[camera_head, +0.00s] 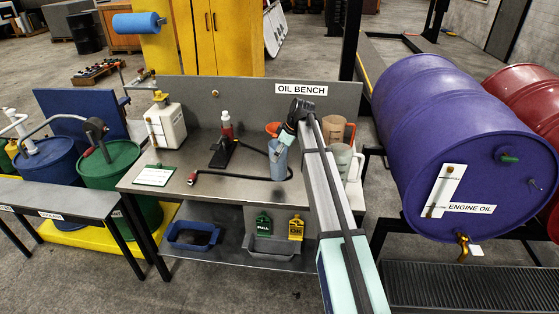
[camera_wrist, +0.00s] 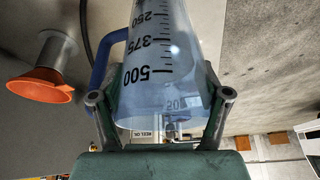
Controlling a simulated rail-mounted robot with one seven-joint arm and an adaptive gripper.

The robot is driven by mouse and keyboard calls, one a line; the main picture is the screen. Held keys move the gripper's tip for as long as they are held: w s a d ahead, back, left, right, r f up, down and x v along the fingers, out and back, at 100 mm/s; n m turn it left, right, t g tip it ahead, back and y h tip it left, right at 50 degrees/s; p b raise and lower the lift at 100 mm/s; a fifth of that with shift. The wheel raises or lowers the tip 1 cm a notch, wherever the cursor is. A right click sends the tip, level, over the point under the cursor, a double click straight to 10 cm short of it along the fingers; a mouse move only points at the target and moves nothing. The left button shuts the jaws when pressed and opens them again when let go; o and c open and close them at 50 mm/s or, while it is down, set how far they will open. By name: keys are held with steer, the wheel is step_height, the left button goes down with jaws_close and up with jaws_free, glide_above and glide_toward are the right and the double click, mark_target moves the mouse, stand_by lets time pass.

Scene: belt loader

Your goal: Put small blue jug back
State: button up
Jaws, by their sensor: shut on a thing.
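The small blue jug (camera_head: 278,160) is see-through and pale blue. In the head view it is over the right part of the oil bench top, below my gripper (camera_head: 287,136). Whether its base touches the bench cannot be told. In the wrist view my gripper (camera_wrist: 160,98) has a finger on each side of the jug (camera_wrist: 158,55) and is shut on it. The jug's black marks, 250, 375 and 500, and its blue handle (camera_wrist: 104,55) show there. My forearm hides part of the bench to the right.
An orange funnel (camera_wrist: 42,86) is beside the jug. Larger jugs (camera_head: 343,160) stand right of my arm. A black hose (camera_head: 235,175) with a red-tipped end, a pump stand (camera_head: 224,148) and a white container (camera_head: 165,125) occupy the oil bench (camera_head: 225,192). A purple drum (camera_head: 450,130) lies at right.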

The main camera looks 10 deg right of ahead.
mark_target(287, 148)
steer(key=shift+f+p, duration=0.6)
steer(key=shift+f, duration=1.85)
steer(key=o, duration=1.7)
steer(key=shift+o, duration=0.2)
steer(key=b+v, duration=0.3)
steer(key=v, duration=0.9)
steer(key=shift+s+a, duration=0.1)
